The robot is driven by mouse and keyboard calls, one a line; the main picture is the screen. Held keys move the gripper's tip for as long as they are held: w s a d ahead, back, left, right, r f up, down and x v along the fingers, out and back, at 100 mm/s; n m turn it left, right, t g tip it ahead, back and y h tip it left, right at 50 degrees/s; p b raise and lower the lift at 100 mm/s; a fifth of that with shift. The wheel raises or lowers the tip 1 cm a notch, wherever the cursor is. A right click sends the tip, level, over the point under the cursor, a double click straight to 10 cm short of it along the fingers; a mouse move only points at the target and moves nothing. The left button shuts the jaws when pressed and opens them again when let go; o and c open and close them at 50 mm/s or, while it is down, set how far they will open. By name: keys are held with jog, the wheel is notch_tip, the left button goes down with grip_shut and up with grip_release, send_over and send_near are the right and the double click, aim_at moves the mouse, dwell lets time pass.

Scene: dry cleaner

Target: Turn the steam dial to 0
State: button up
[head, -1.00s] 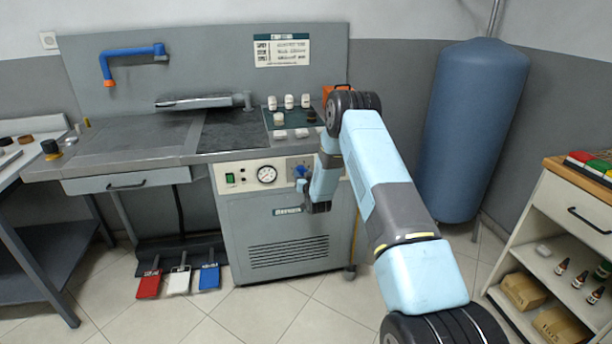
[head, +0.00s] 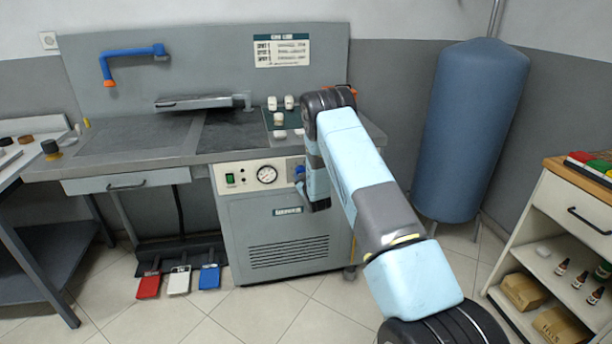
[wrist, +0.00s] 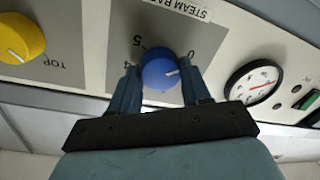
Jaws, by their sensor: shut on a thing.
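The blue steam dial (wrist: 160,70) sits between the two fingers of my gripper (wrist: 160,88) in the wrist view. The fingers are shut on it, one on each side. Its white pointer mark is at the right of the knob and points rightward. The printed 0 lies up and right of the knob, and 5 and 4 are at its upper left and left. In the head view a sliver of the blue dial (head: 299,171) shows on the front panel; my arm hides most of the gripper there.
A yellow knob (wrist: 20,38) is left of the dial in the wrist view, and a pressure gauge (wrist: 254,86) and green switch (wrist: 308,100) are to the right. The ironing table (head: 140,137) stands above the panel. A blue tank (head: 470,130) stands at the right.

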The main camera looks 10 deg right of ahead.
jog(key=shift+s+a+f, duration=0.1)
jog(key=shift+s+f, duration=0.05)
jog(key=shift+f, duration=0.2)
jog(key=o, duration=0.8)
jog(key=shift+o, duration=1.3)
jog(key=shift+r, duration=0.2)
jog(key=s+d, duration=0.1)
jog(key=s, duration=1.2)
jog(key=shift+s, duration=0.25)
jog(key=shift+r, duration=0.1)
